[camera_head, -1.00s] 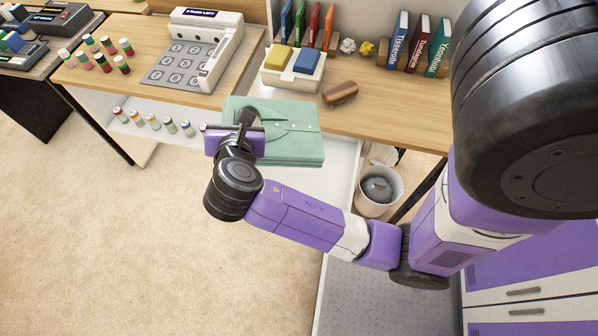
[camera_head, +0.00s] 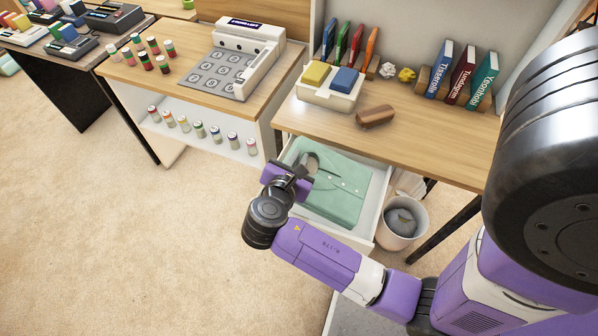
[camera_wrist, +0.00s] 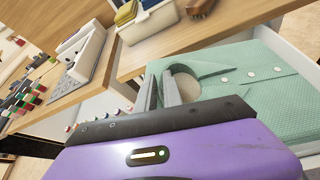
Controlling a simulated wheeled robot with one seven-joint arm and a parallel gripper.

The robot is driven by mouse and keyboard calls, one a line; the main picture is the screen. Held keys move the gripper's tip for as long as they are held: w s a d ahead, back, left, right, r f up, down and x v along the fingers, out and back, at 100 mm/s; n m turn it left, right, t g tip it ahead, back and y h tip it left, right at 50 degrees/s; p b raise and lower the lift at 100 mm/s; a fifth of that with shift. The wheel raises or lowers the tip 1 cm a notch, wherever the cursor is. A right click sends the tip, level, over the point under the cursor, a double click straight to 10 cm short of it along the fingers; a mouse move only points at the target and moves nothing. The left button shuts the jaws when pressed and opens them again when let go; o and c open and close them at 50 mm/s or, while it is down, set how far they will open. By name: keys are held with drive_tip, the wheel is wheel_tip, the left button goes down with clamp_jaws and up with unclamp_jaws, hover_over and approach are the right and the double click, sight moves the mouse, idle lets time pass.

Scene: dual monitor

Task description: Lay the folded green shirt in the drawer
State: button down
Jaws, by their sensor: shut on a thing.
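The folded green shirt (camera_head: 338,190) lies flat inside the open white drawer (camera_head: 378,205), under the desk top. Its collar and buttons face up, and it also shows in the wrist view (camera_wrist: 245,82). My gripper (camera_head: 308,163) is at the shirt's left collar end, inside the drawer's left side. Its fingers (camera_wrist: 160,93) are closed on the shirt's edge near the collar. The exact pinch is partly hidden by the gripper body. The drawer wall (camera_wrist: 290,45) shows beyond the shirt in the wrist view.
The wooden desk top (camera_head: 430,135) overhangs the drawer's back. A white bin (camera_head: 402,222) stands right of the drawer. A brush (camera_head: 376,116), a tray with yellow and blue blocks (camera_head: 330,95) and several books (camera_head: 465,75) are on the desk. Floor at left is clear.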

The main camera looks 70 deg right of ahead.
drive_tip(key=shift+f+b, duration=0.45)
drive_tip(key=shift+f, duration=2.15)
drive_tip(key=c, duration=1.5)
unclamp_jaws()
drive_tip(key=shift+f, duration=0.1)
drive_tip(key=p+v, duration=0.1)
drive_tip(key=v, duration=1.1)
